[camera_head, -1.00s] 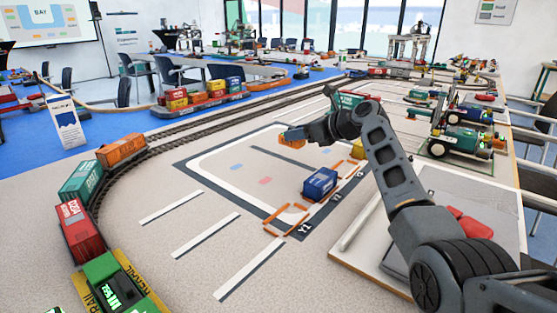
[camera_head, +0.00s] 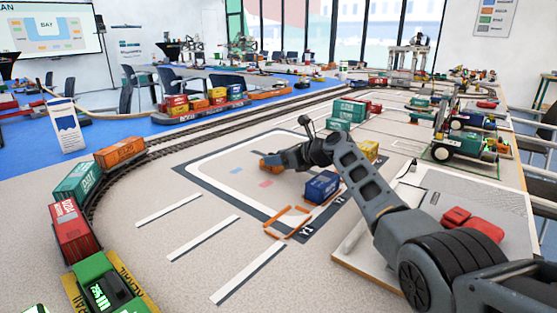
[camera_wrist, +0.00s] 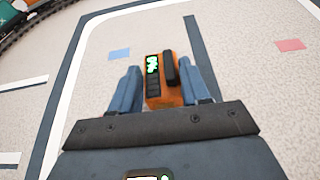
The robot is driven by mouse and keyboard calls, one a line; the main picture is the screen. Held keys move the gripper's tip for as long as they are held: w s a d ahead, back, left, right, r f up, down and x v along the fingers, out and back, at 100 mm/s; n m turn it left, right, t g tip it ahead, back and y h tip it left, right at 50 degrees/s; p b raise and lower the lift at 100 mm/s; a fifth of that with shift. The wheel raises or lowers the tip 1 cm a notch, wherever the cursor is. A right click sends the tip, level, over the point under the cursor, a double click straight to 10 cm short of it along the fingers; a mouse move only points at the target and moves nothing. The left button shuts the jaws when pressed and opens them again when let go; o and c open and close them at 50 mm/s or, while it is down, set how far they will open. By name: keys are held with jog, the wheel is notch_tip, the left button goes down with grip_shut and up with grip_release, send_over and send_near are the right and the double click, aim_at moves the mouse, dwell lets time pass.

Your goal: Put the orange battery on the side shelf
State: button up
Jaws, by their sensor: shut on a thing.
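The orange battery (camera_wrist: 164,93), with a black handle and a green-lit display, sits between the two blue fingers of my gripper (camera_wrist: 166,92) in the wrist view. My gripper is shut on it. In the head view, my gripper (camera_head: 270,163) and the orange battery (camera_head: 268,168) are over the white-outlined bay on the table, left of the blue container. I cannot tell whether the battery touches the table. I cannot pick out the side shelf for certain in either view.
A blue container (camera_head: 321,187) stands near my arm, with orange corner marks (camera_head: 287,221) in front of it. A pale board with a red object (camera_head: 471,224) lies at right. Train wagons (camera_head: 77,182) line the curved track at left. The bay floor is mostly clear.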

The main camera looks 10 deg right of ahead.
jog(key=o, duration=1.2)
jog(key=shift+f, duration=0.1)
